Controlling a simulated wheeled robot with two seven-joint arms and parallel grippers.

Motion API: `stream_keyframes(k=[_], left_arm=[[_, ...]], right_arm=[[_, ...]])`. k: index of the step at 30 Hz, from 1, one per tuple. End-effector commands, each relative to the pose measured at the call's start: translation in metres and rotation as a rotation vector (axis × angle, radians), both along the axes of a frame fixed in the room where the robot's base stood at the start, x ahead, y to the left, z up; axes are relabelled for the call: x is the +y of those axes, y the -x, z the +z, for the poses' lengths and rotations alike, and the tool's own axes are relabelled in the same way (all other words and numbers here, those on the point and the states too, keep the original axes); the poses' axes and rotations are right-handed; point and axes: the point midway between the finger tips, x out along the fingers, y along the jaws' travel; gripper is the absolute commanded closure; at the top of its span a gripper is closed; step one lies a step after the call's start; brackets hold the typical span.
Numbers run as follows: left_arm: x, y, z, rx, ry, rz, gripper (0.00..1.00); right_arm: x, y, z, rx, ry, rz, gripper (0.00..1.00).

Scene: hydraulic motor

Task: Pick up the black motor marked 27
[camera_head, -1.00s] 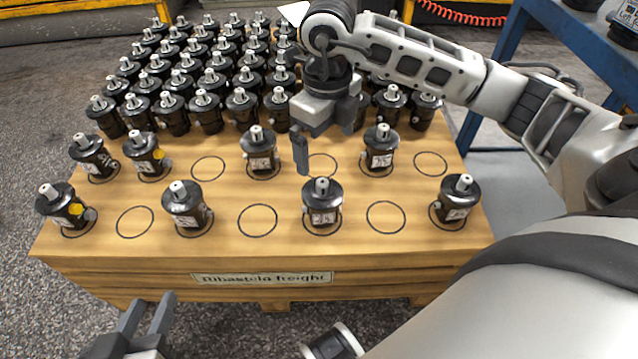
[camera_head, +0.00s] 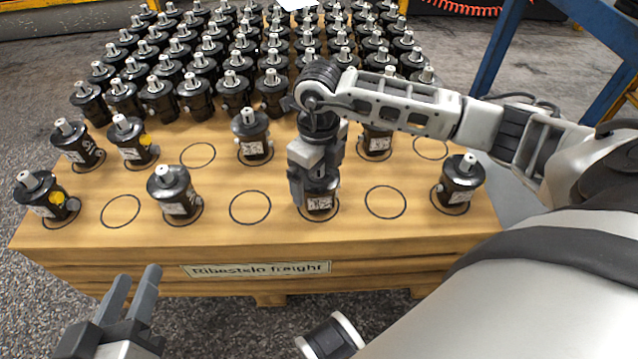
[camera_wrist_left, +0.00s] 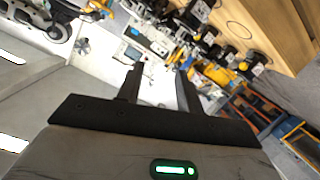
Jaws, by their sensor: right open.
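Black motors with white numbered labels stand on circles on the wooden crate top (camera_head: 280,232); the numbers are too small to read surely, so I cannot tell which is 27. My right gripper (camera_head: 314,183) points down over a front-row motor (camera_head: 320,202), its jaws open at that motor's body. The gripper hides most of the motor's top; its label shows below. Other labelled motors stand at front left (camera_head: 174,192), middle (camera_head: 252,137), back right (camera_head: 376,142) and far right (camera_head: 460,184). My left gripper (camera_head: 138,285) is open and empty before the crate; its fingers show in the left wrist view (camera_wrist_left: 160,78).
Many motors (camera_head: 195,92) stand packed in rows at the back. Empty circles lie between the spaced motors. A blue frame (camera_head: 500,45) stands at the right.

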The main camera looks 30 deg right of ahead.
Motion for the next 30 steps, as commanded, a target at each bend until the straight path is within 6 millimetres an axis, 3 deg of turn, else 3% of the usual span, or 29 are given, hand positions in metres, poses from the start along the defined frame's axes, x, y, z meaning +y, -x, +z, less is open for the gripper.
stream_keyframes(k=[8, 15, 18, 26, 30], left_arm=[[-0.001, -0.002, 0.01, -0.016, 0.031, 0.006, 0.64], [-0.002, -0.002, 0.008, -0.015, 0.029, 0.006, 0.64], [-0.002, -0.002, 0.008, -0.014, 0.027, 0.006, 0.64], [-0.001, -0.002, 0.008, -0.014, 0.021, 0.003, 0.64], [0.0, -0.002, 0.011, -0.016, 0.001, 0.003, 0.64]], right_arm=[[0.0, 0.0, -0.005, -0.002, -0.001, 0.0, 0.03], [0.0, 0.0, -0.005, -0.002, -0.001, 0.0, 0.7], [0.0, -0.002, -0.002, -0.009, -0.003, 0.0, 0.93], [0.0, -0.002, 0.0, -0.01, -0.002, -0.001, 0.93], [0.0, -0.002, 0.011, -0.01, -0.001, 0.0, 0.93]])
